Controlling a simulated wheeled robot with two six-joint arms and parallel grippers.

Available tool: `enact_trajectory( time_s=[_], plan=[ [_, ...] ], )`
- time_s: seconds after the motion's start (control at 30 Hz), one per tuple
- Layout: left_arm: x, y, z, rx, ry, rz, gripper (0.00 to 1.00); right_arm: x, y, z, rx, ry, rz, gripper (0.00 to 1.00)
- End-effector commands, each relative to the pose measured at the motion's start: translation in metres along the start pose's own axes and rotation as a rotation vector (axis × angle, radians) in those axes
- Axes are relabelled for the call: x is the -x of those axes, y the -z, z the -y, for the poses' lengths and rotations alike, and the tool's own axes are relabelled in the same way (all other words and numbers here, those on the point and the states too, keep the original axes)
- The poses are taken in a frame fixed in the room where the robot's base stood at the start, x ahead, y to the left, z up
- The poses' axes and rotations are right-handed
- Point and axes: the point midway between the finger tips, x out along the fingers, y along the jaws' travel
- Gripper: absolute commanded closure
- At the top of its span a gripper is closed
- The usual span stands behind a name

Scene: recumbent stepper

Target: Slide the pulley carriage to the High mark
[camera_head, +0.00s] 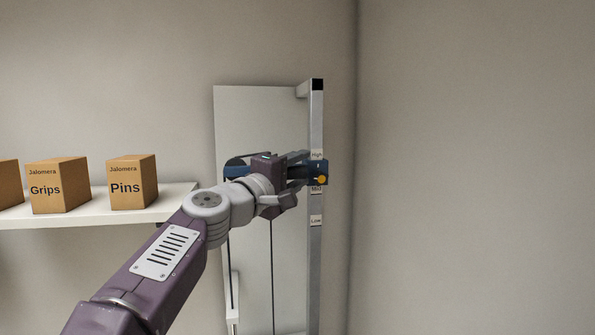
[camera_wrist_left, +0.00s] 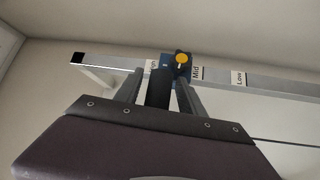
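The blue pulley carriage (camera_head: 319,176) with a yellow knob sits on the upright metal rail (camera_head: 315,265), between the "High" label (camera_head: 317,154) and the "Mid" label (camera_head: 316,189), just above Mid. The carriage also shows in the left wrist view (camera_wrist_left: 181,67). My left gripper (camera_head: 297,170) is at the carriage. In the left wrist view its two fingers (camera_wrist_left: 160,78) stand apart, on either side of a dark cylindrical part, with gaps visible beside it. The "High" label there is partly hidden. My right gripper is not in view.
The "Low" label (camera_head: 316,220) is further down the rail. A pale panel (camera_head: 255,110) stands behind my arm. A white shelf (camera_head: 90,217) at left holds cardboard boxes, including "Grips" (camera_head: 58,186) and "Pins" (camera_head: 131,182). The rail above the carriage looks clear.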

Motion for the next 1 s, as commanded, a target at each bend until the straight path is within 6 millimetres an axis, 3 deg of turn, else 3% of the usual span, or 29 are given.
enact_trajectory(
  time_s=[0.2, 0.4, 0.6, 1.0],
  plan=[
    [0.007, 0.001, 0.003, -0.001, 0.001, -0.002, 0.53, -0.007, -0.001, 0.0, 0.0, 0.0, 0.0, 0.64],
    [0.051, -0.001, 0.007, -0.004, -0.002, -0.004, 0.53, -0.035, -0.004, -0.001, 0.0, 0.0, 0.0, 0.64],
    [0.083, -0.001, 0.004, -0.003, 0.0, -0.002, 0.53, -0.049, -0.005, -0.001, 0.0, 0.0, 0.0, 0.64],
    [0.089, -0.002, 0.001, 0.0, 0.002, 0.001, 0.53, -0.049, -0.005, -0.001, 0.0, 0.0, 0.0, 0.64]
  ],
)
